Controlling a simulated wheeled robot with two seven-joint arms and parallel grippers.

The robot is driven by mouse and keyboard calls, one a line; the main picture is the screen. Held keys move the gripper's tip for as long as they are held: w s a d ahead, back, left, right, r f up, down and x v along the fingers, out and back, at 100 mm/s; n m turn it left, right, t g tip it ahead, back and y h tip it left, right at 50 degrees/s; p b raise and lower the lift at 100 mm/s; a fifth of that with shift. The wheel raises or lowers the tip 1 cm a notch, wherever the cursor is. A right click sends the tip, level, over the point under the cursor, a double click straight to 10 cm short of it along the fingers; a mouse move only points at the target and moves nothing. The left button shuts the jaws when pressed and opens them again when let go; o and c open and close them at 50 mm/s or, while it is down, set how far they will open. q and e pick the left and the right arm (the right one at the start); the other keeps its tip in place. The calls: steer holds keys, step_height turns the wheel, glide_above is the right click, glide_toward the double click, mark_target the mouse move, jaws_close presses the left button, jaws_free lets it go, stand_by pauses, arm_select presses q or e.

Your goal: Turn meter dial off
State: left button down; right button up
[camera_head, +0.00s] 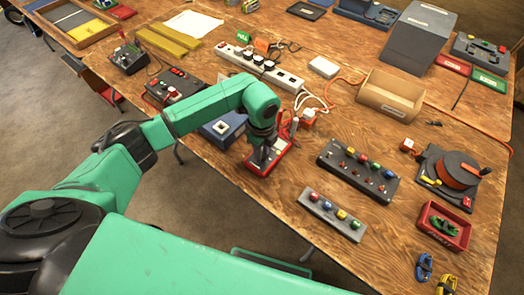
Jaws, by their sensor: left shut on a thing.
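A red meter (277,163) lies near the front edge of the wooden table, left of the middle. Its face is partly covered by my left gripper (263,154), which reaches down onto it from above. The fingers are shut at the meter's face, on the meter dial as far as I can tell. The dial itself is hidden behind the fingers, so its setting does not show. Red and dark leads (291,127) stand at the meter's far end. My right gripper is not in view.
A blue box (223,129) stands close to the left of the meter. Panels with coloured buttons (357,172) and (332,215) lie to the right. A white power strip (262,66) lies behind, with a cardboard tray (390,96) and a cable reel (457,170) farther right.

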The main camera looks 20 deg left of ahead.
arm_select(q)
steer(key=c, duration=0.6)
jaws_free()
step_height(320, 180, up, 15)
steer(key=b, duration=0.2)
steer(key=shift+f, duration=0.2)
